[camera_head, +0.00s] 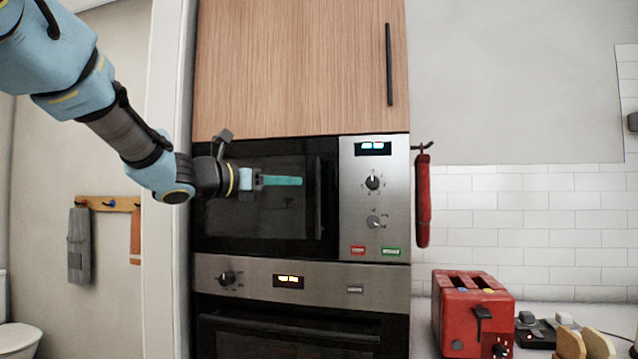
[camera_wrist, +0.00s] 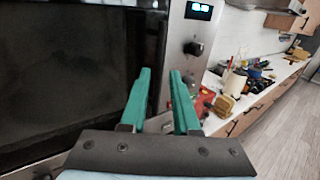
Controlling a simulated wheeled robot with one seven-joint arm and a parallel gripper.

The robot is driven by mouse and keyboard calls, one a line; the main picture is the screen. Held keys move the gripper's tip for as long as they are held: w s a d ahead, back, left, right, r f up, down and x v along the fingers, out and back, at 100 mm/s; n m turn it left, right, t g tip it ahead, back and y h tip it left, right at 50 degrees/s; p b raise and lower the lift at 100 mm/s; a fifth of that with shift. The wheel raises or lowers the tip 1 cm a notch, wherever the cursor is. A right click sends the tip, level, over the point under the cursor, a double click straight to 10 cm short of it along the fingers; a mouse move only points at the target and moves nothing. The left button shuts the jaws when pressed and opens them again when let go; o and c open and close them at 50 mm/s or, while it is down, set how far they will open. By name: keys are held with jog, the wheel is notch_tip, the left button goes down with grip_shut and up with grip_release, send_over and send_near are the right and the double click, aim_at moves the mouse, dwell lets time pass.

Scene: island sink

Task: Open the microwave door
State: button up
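The microwave (camera_head: 374,215) is built into a tall cabinet, with a steel control panel on its right. Its dark glass door (camera_head: 250,225) looks shut, flush with the panel. A dark vertical handle (camera_head: 318,205) runs along the door's right side. My gripper (camera_head: 298,181) has teal fingers and is in front of the door, its tips just left of the handle in the head view. In the wrist view, my gripper (camera_wrist: 161,72) has its fingers apart with nothing held between them, pointing at the door's right edge and the panel. Whether it touches the handle cannot be told.
An oven (camera_head: 290,335) sits below the microwave and a wooden cupboard (camera_head: 300,65) above it. A red cloth (camera_head: 423,200) hangs on a hook to the right. A red toaster (camera_head: 470,310) stands on the counter at lower right. A wall edge borders the left side.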

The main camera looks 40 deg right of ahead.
aim_at(316, 183)
jog(key=d+p, duration=0.3)
jog(key=d, duration=0.6)
jog(key=shift+s+d, duration=0.1)
jog(key=shift+d, duration=0.1)
grip_shut()
dwell(1.1)
